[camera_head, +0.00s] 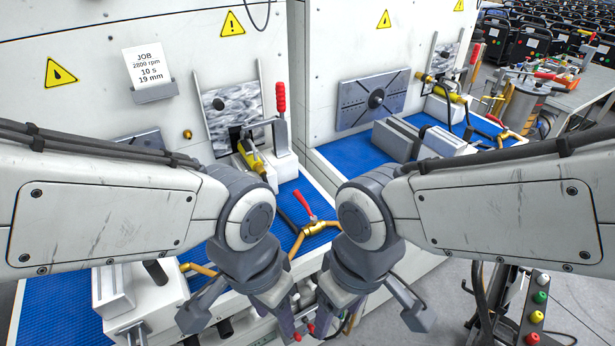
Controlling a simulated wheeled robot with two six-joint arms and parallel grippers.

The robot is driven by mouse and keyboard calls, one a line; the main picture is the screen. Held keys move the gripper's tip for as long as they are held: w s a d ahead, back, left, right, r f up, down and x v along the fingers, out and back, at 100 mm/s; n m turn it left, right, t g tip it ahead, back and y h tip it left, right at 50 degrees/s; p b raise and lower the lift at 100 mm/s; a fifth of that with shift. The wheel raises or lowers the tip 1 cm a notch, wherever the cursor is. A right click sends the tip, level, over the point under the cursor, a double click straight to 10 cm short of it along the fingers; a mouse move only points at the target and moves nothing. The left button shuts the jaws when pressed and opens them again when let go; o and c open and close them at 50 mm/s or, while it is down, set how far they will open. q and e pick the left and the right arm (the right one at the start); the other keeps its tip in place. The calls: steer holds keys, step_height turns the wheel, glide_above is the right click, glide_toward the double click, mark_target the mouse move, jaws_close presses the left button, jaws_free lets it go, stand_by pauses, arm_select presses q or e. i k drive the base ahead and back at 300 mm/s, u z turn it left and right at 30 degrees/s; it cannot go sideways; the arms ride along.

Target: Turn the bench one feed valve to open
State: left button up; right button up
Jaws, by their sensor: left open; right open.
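A brass valve (314,227) with a red lever (301,204) stands on the blue mat of the nearer bench, between my two wrists. Its lever slants up and to the left from the body, and brass pipe runs off on both sides. My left gripper (240,314) is open, in front of and left of this valve. My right gripper (370,314) is open, in front of and right of it. Neither touches the valve. A similar brass valve (502,136) with a red lever is on the farther bench. No bench number is readable.
A red-handled clamp (281,110) and a yellow tool (252,158) stand behind the nearer valve. A job card (148,66) reads 2800 rpm, 10 s, 19 mm. A white wall divides the benches. A post with coloured buttons (537,305) stands at lower right. Grey floor is at right.

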mark_target(297, 193)
steer(key=u, duration=0.6)
steer(key=k, duration=1.2)
steer(key=z, duration=0.15)
steer(key=i, duration=0.55)
steer(key=z, duration=0.85)
steer(key=i, duration=1.05)
steer(key=u, duration=0.3)
